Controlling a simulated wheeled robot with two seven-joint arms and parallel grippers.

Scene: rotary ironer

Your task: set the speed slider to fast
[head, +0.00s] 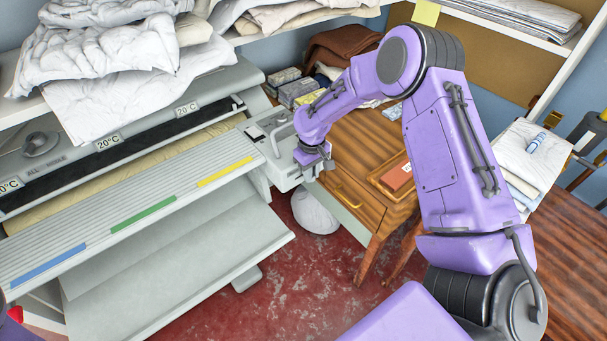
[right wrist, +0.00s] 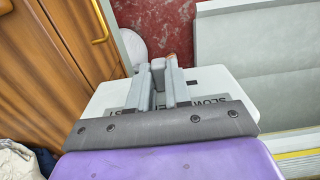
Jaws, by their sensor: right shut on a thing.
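The rotary ironer (head: 150,190) fills the left of the head view, and its grey control panel (head: 268,130) is at its right end. My right gripper (head: 316,166) is down at this panel, its fingers mostly hidden by the wrist. In the right wrist view, the gripper's two grey fingers (right wrist: 168,82) are close together over the light panel (right wrist: 215,75), shut on a small part, apparently the slider knob, which they largely hide. Printed letters including "SLOW" (right wrist: 208,88) show beside the fingers; the rest is partly covered. The slider's exact position cannot be told.
A wooden cabinet (head: 350,200) with a brass handle stands right beside the panel. Folded white cloths (head: 100,60) lie above the ironer. A feed board (head: 130,215) with blue, green and yellow strips runs along its front. Red floor (head: 300,270) is open below.

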